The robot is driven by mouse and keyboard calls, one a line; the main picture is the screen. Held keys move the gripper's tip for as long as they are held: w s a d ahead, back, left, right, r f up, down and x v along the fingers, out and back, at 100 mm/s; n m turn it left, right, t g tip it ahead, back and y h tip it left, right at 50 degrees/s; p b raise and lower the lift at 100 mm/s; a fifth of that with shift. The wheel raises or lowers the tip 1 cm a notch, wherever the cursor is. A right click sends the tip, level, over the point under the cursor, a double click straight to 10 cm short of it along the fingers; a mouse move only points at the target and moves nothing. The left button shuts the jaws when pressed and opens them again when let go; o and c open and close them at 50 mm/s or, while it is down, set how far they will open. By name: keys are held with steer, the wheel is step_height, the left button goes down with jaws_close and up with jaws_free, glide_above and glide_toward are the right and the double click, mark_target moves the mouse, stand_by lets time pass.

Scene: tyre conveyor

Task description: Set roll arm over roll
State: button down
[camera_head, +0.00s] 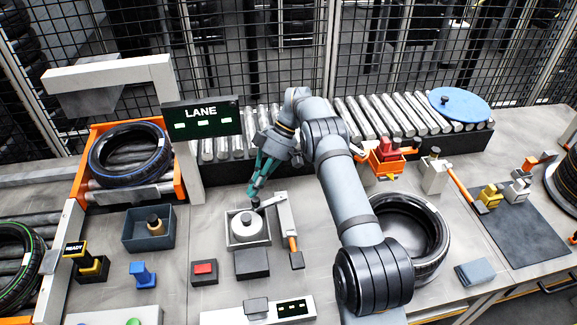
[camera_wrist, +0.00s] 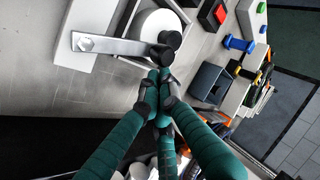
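The pale roll (camera_head: 246,229) sits in a square open holder (camera_head: 233,244) on the bench, with a dark core on top. The roll arm (camera_wrist: 115,45) is a flat silver bar bolted to a pale block (camera_wrist: 78,28) beside the holder. In the wrist view the bar crosses in front of part of the roll (camera_wrist: 150,24), and its dark knobbed end (camera_wrist: 160,56) lies near the core. My gripper (camera_head: 255,197) is above the holder's back edge, its teal fingers drawn together. In the wrist view the fingertips (camera_wrist: 158,82) are right by the knob; contact is unclear.
An orange-handled lever (camera_head: 293,245) stands right of the holder. A grey bin (camera_head: 149,236), a red button (camera_head: 204,271) and a blue block (camera_head: 142,275) are to the left. A tyre (camera_head: 432,222) lies to the right beneath my arm. A roller conveyor (camera_head: 395,117) runs behind.

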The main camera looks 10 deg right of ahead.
stand_by(0.7)
step_height(320, 180, up, 10)
stand_by(0.4)
steer(key=shift+s+f, duration=0.1)
stand_by(0.4)
